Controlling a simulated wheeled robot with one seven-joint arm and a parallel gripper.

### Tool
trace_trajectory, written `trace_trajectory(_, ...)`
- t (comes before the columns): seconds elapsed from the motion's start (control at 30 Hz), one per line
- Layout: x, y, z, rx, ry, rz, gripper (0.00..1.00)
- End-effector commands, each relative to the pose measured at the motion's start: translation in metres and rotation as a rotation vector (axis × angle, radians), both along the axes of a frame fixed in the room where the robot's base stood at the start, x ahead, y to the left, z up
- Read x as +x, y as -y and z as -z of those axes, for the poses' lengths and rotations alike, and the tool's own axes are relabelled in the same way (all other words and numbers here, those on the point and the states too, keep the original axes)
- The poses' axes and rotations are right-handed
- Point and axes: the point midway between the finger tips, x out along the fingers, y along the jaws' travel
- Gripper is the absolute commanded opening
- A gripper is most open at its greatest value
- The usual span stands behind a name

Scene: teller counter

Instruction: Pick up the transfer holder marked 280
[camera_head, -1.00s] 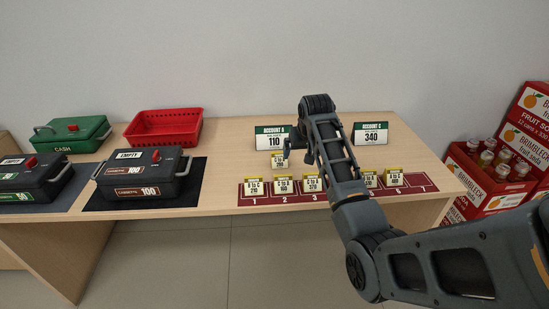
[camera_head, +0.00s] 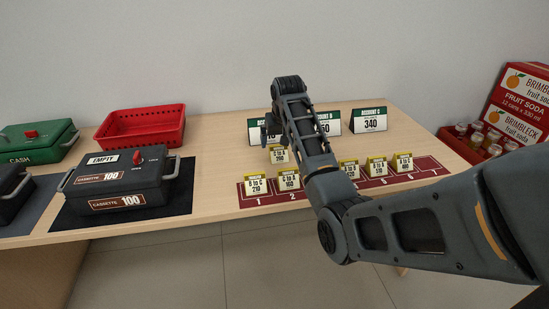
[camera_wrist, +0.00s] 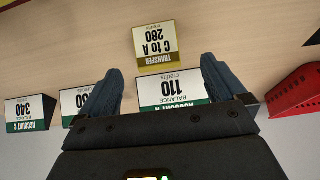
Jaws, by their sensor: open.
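The transfer holder marked 280 (camera_head: 278,154), a small yellow-and-white "C to A" card, stands alone on the counter behind the numbered strip. In the wrist view it appears upside down (camera_wrist: 155,46), just beyond the fingertips and roughly centred between them, apart from both. My gripper (camera_wrist: 161,70) is open and empty. In the head view my gripper (camera_head: 269,129) is above and behind the holder, partly hidden by my wrist. The Account A sign marked 110 (camera_wrist: 173,91) shows between the fingers, behind the holder.
A maroon numbered strip (camera_head: 311,194) carries several similar holders, such as those marked 210 (camera_head: 256,186) and 160 (camera_head: 289,180); my arm hides part of it. The Account C sign (camera_head: 369,119) stands behind. A black cassette (camera_head: 120,180) and red basket (camera_head: 141,125) are left.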

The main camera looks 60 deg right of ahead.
Motion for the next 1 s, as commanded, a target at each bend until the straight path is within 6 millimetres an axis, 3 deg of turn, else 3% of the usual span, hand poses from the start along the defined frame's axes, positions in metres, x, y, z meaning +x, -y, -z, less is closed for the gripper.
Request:
trace_trajectory(0.6,0.017,0.026,0.061,0.0,-0.001,0.0,0.98)
trace_trajectory(0.9,0.018,0.027,0.065,-0.001,0.001,0.0,0.98)
trace_trajectory(1.0,0.018,0.027,0.064,0.0,0.0,0.0,0.89)
